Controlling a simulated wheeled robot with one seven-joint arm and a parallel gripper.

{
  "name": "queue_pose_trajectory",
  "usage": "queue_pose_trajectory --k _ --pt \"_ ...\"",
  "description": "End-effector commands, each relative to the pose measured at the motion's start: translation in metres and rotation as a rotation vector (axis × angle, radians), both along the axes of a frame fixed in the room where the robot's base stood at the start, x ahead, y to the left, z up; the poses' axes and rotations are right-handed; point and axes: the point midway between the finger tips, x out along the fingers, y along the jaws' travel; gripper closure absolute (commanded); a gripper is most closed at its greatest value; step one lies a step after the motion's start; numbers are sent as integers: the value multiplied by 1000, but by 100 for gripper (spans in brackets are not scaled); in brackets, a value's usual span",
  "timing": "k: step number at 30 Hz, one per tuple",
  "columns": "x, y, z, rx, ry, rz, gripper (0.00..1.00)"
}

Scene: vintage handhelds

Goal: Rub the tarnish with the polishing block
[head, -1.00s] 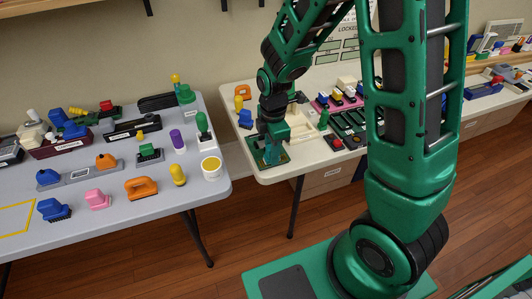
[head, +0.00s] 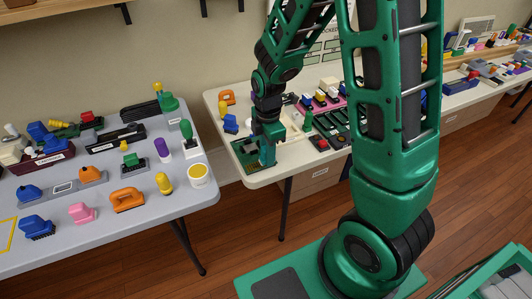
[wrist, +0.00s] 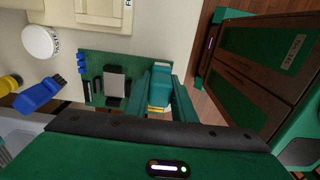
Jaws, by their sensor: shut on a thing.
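My gripper (wrist: 161,98) is shut on a teal block with a yellow band and a pale underside, which I take to be the polishing block (wrist: 159,88). It holds the block at the right edge of a green circuit board (wrist: 116,97), which carries a grey chip and several black parts. In the head view my gripper (head: 268,152) is low over the right side of the board (head: 246,162), near the table's front corner. I cannot tell whether the block touches the board. No tarnish is plainly visible; the block and fingers hide that edge.
A blue brush (wrist: 39,95) and a white round tub (wrist: 40,41) stand left of the board in the wrist view. A green-handled tool (head: 307,119) stands to the right on the same table. The grey table (head: 205,195) at left holds many tools, including an orange-handled one (head: 127,199).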

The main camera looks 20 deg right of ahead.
Motion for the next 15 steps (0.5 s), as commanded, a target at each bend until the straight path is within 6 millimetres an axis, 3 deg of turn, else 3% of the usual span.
queue_pose_trajectory --k 8,15 --pt "-1 0 -1 -2 4 -3 100" --pt "-1 -16 0 -2 4 -4 100"
